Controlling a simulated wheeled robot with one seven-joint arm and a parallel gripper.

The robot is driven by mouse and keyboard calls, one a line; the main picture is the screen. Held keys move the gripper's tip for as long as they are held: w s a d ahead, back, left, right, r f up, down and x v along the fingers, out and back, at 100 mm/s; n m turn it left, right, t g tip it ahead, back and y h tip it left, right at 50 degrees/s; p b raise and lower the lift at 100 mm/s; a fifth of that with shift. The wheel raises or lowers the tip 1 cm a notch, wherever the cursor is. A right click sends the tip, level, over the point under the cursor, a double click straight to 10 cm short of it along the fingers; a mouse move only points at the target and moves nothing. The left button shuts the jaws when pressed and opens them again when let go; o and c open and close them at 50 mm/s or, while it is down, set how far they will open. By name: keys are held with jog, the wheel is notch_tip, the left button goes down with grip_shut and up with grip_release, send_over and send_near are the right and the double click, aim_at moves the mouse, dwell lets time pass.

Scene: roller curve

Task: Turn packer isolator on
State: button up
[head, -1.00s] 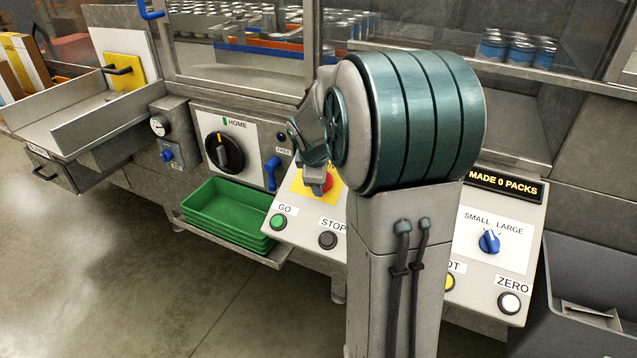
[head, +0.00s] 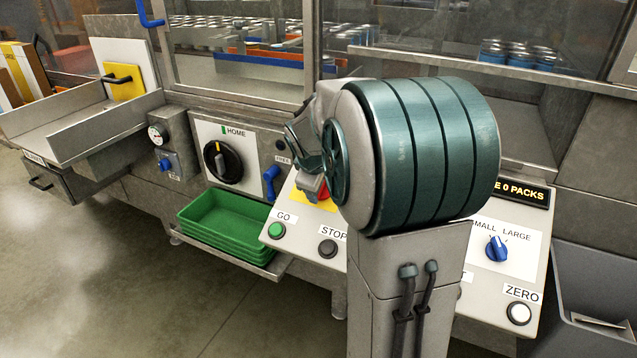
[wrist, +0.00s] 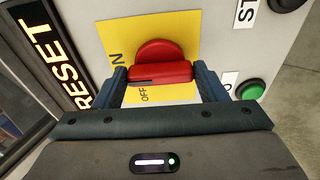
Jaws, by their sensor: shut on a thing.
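The packer isolator is a red rotary handle (wrist: 163,62) on a yellow plate (wrist: 185,32) in the wrist view. Its grip bar lies across the picture. An OFF label shows below the bar, and a partly hidden label ending in N is at the left. My gripper (wrist: 161,74) is shut on the bar, with one dark blue finger at each end. In the head view the red handle (head: 324,191) and yellow plate (head: 309,199) are mostly hidden behind my gripper and arm. I cannot tell which mark the handle points to.
The green GO button (head: 278,230) and dark STOP button (head: 328,248) sit close on the same sloping panel. A blue SMALL/LARGE knob (head: 497,249) and white ZERO button (head: 519,313) are at the right. Green trays (head: 230,218) and the HOME dial (head: 222,160) are left.

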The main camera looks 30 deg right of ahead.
jog(key=shift+s+d+f, duration=0.1)
jog(key=shift+f, duration=0.05)
jog(key=o, duration=1)
jog(key=shift+s+a+r, duration=0.15)
jog(key=shift+a+r, duration=0.05)
jog(key=shift+r, duration=0.4)
jog(key=p+v, duration=0.1)
jog(key=v, duration=1.1)
jog(key=shift+s+a+r+p, duration=0.1)
jog(key=shift+s+r+p, duration=0.05)
jog(key=shift+r+p, duration=0.2)
